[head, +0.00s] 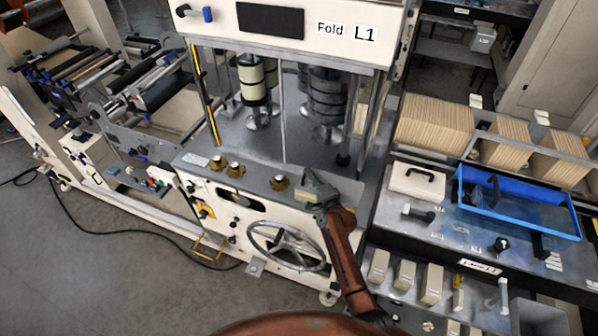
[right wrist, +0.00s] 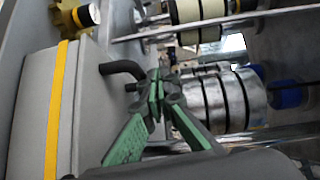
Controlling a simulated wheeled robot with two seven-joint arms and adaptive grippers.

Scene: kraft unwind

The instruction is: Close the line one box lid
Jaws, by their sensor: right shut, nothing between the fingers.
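My right gripper (head: 322,194) is at the front top edge of the white machine labelled Fold L1 (head: 345,33). In the right wrist view its green-padded fingers (right wrist: 158,88) are together with nothing between them. A pale grey box-like part with a yellow stripe (right wrist: 52,110) is just left of the fingers. A bent black handle (right wrist: 122,68) sticks out from it towards the fingertips; I cannot tell if they touch. I cannot tell for sure whether this part is the line one box lid, or whether it is open. My left gripper is not in view.
Brass knobs (head: 279,182) line the machine's front edge, with a handwheel (head: 287,246) below. Rollers (head: 327,92) stand behind. To the right, a bench holds a blue tray (head: 515,212) and a white plate with a black handle (head: 417,182). Open floor (head: 110,275) is at the lower left.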

